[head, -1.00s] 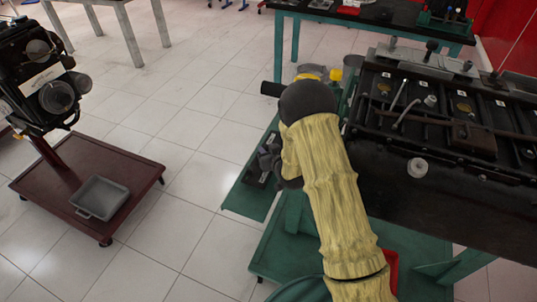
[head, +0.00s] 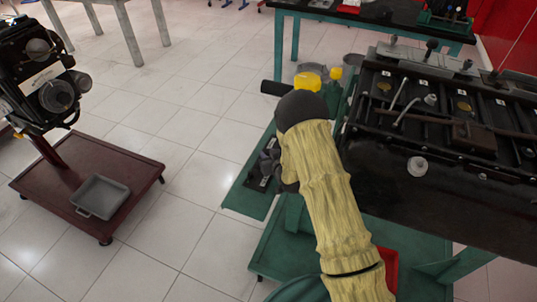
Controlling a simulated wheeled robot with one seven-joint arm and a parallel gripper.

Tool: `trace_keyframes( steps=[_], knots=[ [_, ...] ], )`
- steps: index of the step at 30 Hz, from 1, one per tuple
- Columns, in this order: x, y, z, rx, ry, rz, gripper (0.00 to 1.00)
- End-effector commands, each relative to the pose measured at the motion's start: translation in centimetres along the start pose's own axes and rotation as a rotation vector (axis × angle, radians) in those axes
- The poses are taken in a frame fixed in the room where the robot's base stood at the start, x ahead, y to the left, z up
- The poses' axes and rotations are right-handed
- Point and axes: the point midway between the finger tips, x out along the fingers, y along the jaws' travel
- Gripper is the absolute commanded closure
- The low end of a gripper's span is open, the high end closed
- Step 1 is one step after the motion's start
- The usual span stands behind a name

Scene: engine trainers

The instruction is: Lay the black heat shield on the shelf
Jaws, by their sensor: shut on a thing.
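The yellow-sleeved arm is mine, and my gripper (head: 267,160) is the dark, partly hidden end at the left of its black wrist. It is shut on the black heat shield (head: 259,181), a small dark piece showing just below the fingers. The shield is over the green shelf (head: 246,201), low on the left side of the engine stand. Whether it touches the shelf I cannot tell. The wrist and sleeve hide the right part of the gripper and the shelf area behind.
A large black engine (head: 440,150) stands close to the right of my arm. Yellow-capped items (head: 308,81) are behind the wrist. A red box (head: 389,268) is low beside the sleeve. A maroon trolley with a grey tray (head: 100,197) stands left, with clear floor between.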

Motion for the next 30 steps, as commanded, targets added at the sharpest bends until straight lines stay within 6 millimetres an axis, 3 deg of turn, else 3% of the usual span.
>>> trace_keyframes(
  steps=[10, 11, 14, 23, 30],
  knots=[
    [0.4, 0.0, 1.2, -0.001, -0.004, 0.0, 1.0],
    [0.4, 0.0, 1.4, 0.0, -0.008, 0.0, 0.72],
    [0.3, 0.0, 1.4, -0.001, -0.011, 0.0, 0.52],
    [0.3, -0.1, 1.6, -0.001, -0.016, 0.0, 0.52],
    [-0.3, -0.1, 0.2, -0.002, -0.016, -0.001, 0.52]
  ],
)
